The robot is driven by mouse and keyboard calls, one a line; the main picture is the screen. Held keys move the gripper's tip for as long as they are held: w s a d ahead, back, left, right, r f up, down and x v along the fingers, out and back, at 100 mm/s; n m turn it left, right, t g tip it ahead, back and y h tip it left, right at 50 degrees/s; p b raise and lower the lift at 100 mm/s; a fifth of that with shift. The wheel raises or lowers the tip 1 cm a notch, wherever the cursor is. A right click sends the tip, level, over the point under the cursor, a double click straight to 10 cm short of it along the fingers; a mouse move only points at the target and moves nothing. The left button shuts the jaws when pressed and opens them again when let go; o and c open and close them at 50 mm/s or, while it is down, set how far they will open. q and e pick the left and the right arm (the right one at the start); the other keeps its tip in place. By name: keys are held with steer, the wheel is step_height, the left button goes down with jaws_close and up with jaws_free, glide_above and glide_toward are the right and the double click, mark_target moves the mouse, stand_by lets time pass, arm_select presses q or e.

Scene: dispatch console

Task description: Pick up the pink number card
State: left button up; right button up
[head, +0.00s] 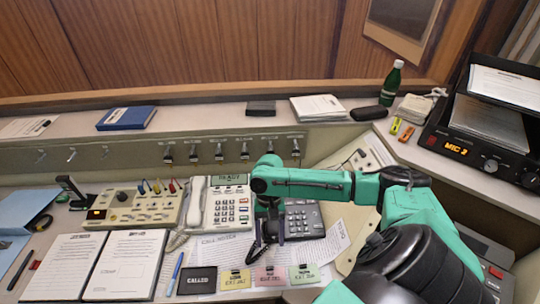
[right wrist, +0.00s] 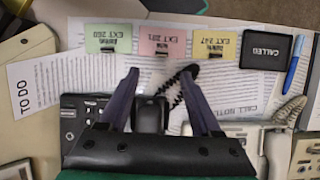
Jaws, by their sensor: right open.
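The pink number card (head: 272,276) stands in a row at the console's front edge, between a yellow card (head: 234,280) and a green card (head: 304,274). In the right wrist view the pink card (right wrist: 162,42) reads EXT 221, upside down, with a dark clip at its base. My right gripper (head: 268,240) is open and empty, pointing down over the dark phone behind the card. In the right wrist view its fingertips (right wrist: 162,72) are spread, with the pink card just beyond them, centred on the gap. My left gripper is not in view.
A black CALLED tray (head: 197,280) and a blue pen (head: 175,272) lie left of the cards. A dark keypad phone (head: 303,218) and its coiled cord (right wrist: 178,85) lie under my gripper. A light phone (head: 228,207) stands left. Papers lie under the cards.

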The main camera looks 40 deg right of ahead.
mark_target(270, 265)
steer(key=x, duration=0.3)
steer(key=shift+s+a, duration=0.1)
steer(key=shift+a, duration=0.05)
steer(key=p+x, duration=0.1)
steer(key=x, duration=0.4)
steer(key=shift+a+f, duration=0.1)
steer(key=shift+f, duration=0.15)
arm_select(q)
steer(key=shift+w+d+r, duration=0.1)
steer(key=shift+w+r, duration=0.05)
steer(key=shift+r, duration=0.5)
arm_select(e)
jaws_close()
